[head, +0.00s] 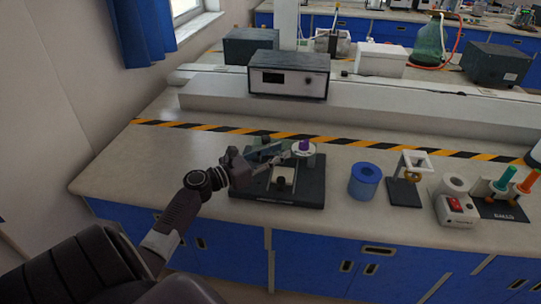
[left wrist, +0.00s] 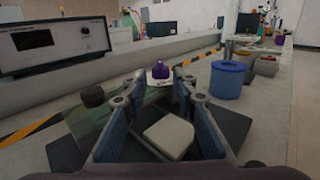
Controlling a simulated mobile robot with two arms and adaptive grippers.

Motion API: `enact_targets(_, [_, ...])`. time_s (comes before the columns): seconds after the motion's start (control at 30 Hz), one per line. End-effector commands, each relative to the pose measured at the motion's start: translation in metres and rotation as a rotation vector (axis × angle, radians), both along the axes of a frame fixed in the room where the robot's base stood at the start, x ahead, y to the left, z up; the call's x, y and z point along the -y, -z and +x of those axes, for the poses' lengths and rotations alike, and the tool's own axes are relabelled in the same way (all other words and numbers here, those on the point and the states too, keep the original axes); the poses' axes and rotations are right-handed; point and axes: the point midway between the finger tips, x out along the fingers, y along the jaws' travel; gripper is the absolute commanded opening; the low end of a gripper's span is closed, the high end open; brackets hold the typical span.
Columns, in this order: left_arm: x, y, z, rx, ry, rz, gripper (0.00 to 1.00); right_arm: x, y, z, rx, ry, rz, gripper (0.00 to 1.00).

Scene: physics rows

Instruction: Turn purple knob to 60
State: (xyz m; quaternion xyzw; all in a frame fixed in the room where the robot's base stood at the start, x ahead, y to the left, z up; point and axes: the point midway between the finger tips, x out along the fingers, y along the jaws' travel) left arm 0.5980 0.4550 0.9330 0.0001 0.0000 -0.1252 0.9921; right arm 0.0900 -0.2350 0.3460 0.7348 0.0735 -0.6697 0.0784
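A purple knob (head: 304,145) stands on a white round dial (head: 303,152) at the back right of a dark base plate (head: 308,192) on the bench. The knob also shows in the left wrist view (left wrist: 160,71), beyond my fingers and roughly midway between them. My left gripper (head: 287,158) reaches in from the left over the base plate. In the left wrist view its two fingers (left wrist: 157,92) are apart with nothing between the tips. A pale square block (left wrist: 168,136) lies on the plate below the fingers. The dial's marks are too small to read. My right gripper is not in view.
A blue cylinder (head: 365,181), a black stand with a white frame (head: 405,190) and a device with a red switch (head: 455,208) stand to the right. A grey instrument (head: 289,74) sits on the raised shelf behind the striped tape. The bench's left part is clear.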

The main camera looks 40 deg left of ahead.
Motion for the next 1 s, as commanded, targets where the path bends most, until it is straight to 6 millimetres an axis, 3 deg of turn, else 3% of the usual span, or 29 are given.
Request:
enact_targets(0.1, [-0.004, 0.001, -0.018, 0.0, -0.001, -0.002, 0.26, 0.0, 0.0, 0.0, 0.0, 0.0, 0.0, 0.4])
enact_targets(0.23, [-0.007, 0.0, -0.027, 0.001, 0.001, -0.001, 0.26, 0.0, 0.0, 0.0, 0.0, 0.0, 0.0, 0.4])
enact_targets(1.0, [-0.008, 0.0, -0.029, 0.001, 0.0, -0.001, 0.26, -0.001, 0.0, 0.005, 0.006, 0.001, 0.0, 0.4])
